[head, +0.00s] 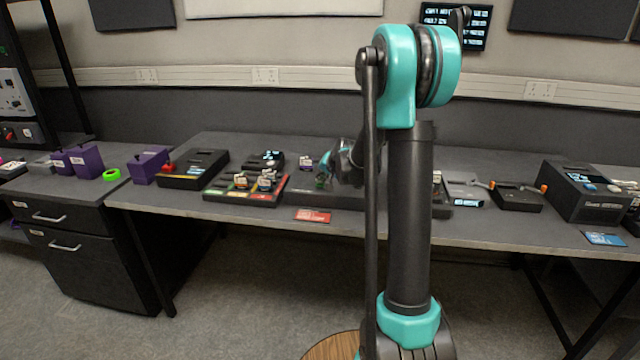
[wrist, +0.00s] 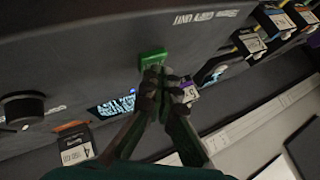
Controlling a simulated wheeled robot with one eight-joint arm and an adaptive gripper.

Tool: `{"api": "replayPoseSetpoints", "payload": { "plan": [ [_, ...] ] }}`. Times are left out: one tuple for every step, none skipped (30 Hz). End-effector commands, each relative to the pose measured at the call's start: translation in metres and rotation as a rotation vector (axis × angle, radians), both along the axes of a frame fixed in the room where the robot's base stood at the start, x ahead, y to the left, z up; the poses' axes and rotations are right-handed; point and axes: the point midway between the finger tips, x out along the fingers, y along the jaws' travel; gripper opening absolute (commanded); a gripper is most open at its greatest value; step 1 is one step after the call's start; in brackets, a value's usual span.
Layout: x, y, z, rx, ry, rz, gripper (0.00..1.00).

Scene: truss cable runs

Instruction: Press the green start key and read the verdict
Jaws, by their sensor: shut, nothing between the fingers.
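The green start key (wrist: 152,59) stands on a dark panel in the wrist view. My gripper (wrist: 156,74) is shut and empty, its fingertips at the key's near edge; I cannot tell whether they touch it or whether it is pushed in. A small display (wrist: 108,105) with blue-white text lies left of the fingers, partly covered by them; its words are too small to read surely. In the head view my gripper (head: 324,180) is over the dark unit (head: 345,193) in mid-bench, mostly behind my arm.
A black knob (wrist: 24,107) rises left of the display. Cable modules (wrist: 250,42) line the right in the wrist view. A red card (head: 313,215) lies at the bench's front edge, and a tray of modules (head: 245,197) stands left of my gripper. A wall screen (head: 433,14) hangs behind.

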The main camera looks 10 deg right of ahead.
Motion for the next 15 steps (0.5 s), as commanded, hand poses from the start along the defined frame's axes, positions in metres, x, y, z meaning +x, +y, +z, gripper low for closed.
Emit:
{"api": "replayPoseSetpoints", "payload": {
  "plan": [
    [0.0,0.0,0.002,0.0,0.0,0.0,0.0],
    [0.0,0.0,0.003,0.0,0.0,0.0,0.0],
    [0.0,0.0,0.005,0.0,0.0,0.0,0.0],
    [0.0,0.0,0.007,0.0,0.0,0.0,0.0],
    [0.0,0.0,0.009,0.0,0.0,0.0,0.0],
    [0.0,0.0,0.011,0.0,0.0,0.0,0.0],
    [0.0,0.0,0.013,0.0,0.0,0.0,0.0],
    [0.0,0.0,0.014,0.0,0.0,0.0,0.0],
    [0.0,0.0,0.015,0.0,0.0,0.0,0.0],
    [0.0,0.0,0.016,0.0,0.0,0.0,0.0],
    [0.0,0.0,0.016,0.0,0.0,0.0,0.0],
    [0.0,0.0,0.016,0.0,0.0,0.0,0.0],
    [0.0,0.0,0.016,0.0,0.0,0.0,0.0],
    [0.0,0.0,0.016,0.0,0.0,0.0,0.0],
    [0.0,0.0,0.016,0.0,0.0,0.0,0.0]
  ]
}}
